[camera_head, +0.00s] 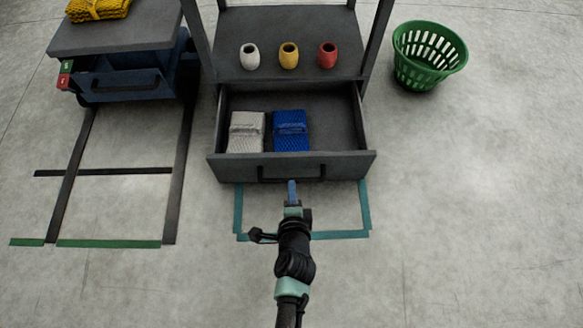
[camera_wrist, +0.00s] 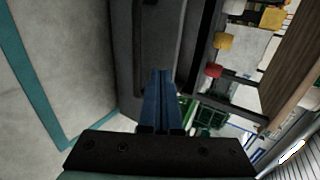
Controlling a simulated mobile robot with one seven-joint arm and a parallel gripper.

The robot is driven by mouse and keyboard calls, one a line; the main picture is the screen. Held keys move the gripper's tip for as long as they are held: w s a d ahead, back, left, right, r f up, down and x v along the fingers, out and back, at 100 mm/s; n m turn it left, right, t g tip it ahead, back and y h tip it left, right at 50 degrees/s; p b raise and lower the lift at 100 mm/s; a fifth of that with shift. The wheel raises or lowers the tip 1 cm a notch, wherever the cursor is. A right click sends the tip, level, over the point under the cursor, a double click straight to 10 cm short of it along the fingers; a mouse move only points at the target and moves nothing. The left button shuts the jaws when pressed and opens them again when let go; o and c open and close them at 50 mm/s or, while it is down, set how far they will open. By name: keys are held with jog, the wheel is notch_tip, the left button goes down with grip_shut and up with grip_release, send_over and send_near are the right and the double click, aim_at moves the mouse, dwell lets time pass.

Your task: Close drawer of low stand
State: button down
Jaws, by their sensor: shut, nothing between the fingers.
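The low stand (camera_head: 305,18) is dark grey, with an open drawer (camera_head: 225,168) pulled out towards me. The drawer's dark bar handle (camera_head: 291,172) is on its front panel. Inside lie a folded light grey net (camera_head: 246,132) and a folded blue net (camera_head: 291,130). My gripper (camera_head: 292,188) is shut and empty, just in front of the handle in the head view. In the wrist view my blue fingers (camera_wrist: 161,75) point at the dark drawer front (camera_wrist: 125,60). I cannot tell whether they touch it.
White, yellow and red floats (camera_head: 289,56) stand on the shelf above the drawer. A green basket (camera_head: 428,58) is on the floor at right. A dark blue cart (camera_head: 130,84) stands at left. Teal tape (camera_head: 368,205) marks the floor below the drawer.

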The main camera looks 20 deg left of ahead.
aim_at(291, 159)
jog(key=b+x, duration=0.1)
jog(key=x, duration=0.1)
jog(key=b+x, duration=0.1)
jog(key=x, duration=0.1)
jog(key=r+x, duration=0.1)
jog(key=x, duration=0.2)
jog(key=shift+w+a+b, duration=0.1)
jog(key=shift+w+b, duration=0.3)
jog(key=shift+w+a+r, duration=0.1)
jog(key=shift+w+a, duration=0.05)
jog(key=shift+w, duration=0.2)
jog(key=shift+w+r, duration=0.1)
